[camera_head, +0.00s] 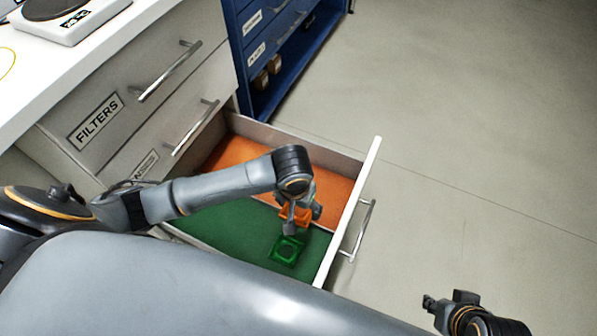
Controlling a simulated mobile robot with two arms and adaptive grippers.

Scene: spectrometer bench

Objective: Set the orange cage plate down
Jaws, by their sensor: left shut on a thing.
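My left gripper (292,224) reaches down into the open drawer and is shut on the orange cage plate (302,216). The gripper and wrist hide much of the plate. The plate appears over the green section (222,222) near the orange section (238,157); I cannot tell whether it touches anything below. A green square cage plate (274,252) with a round opening lies in the green section, just below the gripper in the picture. My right gripper (431,303) is at the bottom right, away from the drawer; its jaw state is unclear.
The drawer front (352,200) and its handle (362,230) stand out into the room. A closed FILTERS drawer (130,100) is above. A blue cabinet (240,60) stands behind. A device (70,25) sits on the white bench. The floor at right is clear.

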